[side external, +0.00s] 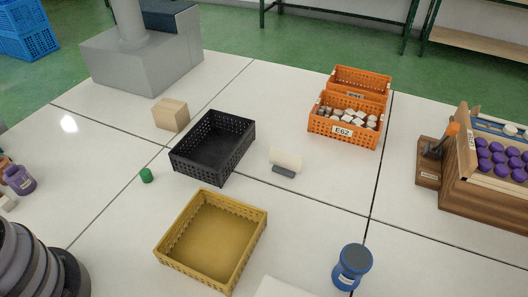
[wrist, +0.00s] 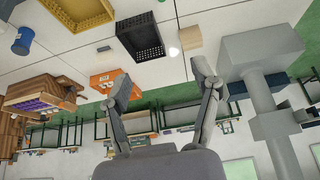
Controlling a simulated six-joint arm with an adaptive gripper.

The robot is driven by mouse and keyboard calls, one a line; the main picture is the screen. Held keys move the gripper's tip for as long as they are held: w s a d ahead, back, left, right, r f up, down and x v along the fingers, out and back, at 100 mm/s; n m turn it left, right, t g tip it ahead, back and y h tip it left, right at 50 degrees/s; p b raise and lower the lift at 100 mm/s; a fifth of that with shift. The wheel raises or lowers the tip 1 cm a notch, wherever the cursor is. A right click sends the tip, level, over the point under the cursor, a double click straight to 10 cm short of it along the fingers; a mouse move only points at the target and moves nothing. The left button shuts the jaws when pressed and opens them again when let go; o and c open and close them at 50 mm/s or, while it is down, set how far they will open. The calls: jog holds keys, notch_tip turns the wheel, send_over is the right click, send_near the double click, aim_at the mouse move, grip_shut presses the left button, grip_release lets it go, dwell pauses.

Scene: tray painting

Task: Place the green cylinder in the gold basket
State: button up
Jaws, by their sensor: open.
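The small green cylinder (side external: 146,175) stands on the white table, left of the black basket, in the side external view. I cannot make it out in the wrist view. The gold basket (side external: 173,239) sits at the front middle of the table and looks empty. It also shows at the top left of the wrist view (wrist: 101,17). My gripper (wrist: 163,71) is open with nothing between its fingers in the wrist view. Its fingers are outside the side external view, so its distance from the cylinder is unclear.
An empty black basket (side external: 190,171) stands behind the gold one, near a wooden cube (side external: 171,115). A purple bottle (side external: 19,180) is at far left. The table around the cylinder is clear.

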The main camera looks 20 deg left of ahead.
dwell(0.3)
jog(key=n+g, duration=0.1)
jog(key=g, duration=0.5)
send_over(144, 172)
notch_tip(144, 172, down, 35)
jog(key=shift+w+a+f, duration=0.1)
jog(key=shift+a, duration=0.05)
jog(key=shift+d+f, duration=0.2)
jog(key=shift+f, duration=2.65)
jog(key=c, duration=1)
jog(key=shift+r, duration=0.1)
